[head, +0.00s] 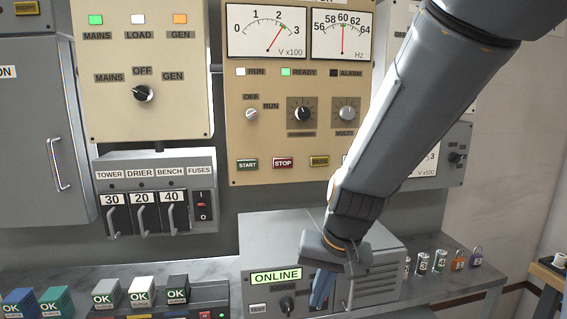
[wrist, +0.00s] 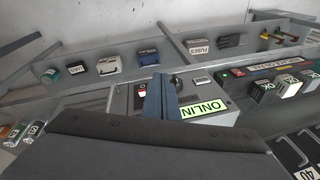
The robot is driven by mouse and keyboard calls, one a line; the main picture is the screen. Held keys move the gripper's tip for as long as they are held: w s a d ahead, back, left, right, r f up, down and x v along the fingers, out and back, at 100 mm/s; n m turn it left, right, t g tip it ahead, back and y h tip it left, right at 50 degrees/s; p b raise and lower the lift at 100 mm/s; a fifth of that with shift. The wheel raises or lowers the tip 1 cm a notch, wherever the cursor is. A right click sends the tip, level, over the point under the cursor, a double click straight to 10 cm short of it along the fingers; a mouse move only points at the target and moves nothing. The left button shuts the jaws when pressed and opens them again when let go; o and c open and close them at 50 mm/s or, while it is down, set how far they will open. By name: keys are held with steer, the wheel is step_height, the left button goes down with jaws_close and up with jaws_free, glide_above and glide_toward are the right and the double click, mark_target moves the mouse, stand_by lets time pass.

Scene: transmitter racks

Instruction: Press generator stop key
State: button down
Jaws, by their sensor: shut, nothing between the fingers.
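The red STOP key (head: 283,163) sits on the beige generator panel (head: 236,120) in the head view, between the green START key (head: 247,164) and the yellow MUTE key (head: 319,160). It is unobstructed there; I cannot make it out in the wrist view. My gripper (head: 318,302) is shut and empty, pointing down in front of the grey ONLINE unit, below and right of the STOP key and apart from it. In the wrist view its blue fingers (wrist: 159,97) are together, overlapping the ONLINE unit (wrist: 205,108).
My arm covers the panel's right side. The ONLINE unit (head: 260,240) stands on the bench below the panel. Small OK boxes (head: 110,293) line the lower left. Cylinders and padlocks (head: 458,260) sit at right. A fuse box (head: 155,170) hangs left of the panel.

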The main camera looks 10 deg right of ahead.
mark_target(283, 163)
steer(key=w+a+r+m+t+y+p, duration=0.1)
steer(key=w+r+m+t, duration=0.2)
steer(key=w+r, duration=0.4)
steer(key=w+r+m+t+y, duration=0.1)
steer(key=w+r+m+t, duration=0.2)
steer(key=w+r, duration=0.5)
step_height(283, 163, up, 6)
steer(key=shift+w+a+r+m+p, duration=0.2)
steer(key=shift+a+m+p, duration=0.15)
steer(key=shift+m, duration=0.55)
steer(key=w, duration=0.8)
steer(key=shift+w+p, duration=0.4)
steer(key=shift+p, duration=0.05)
steer(key=shift+w, duration=0.4)
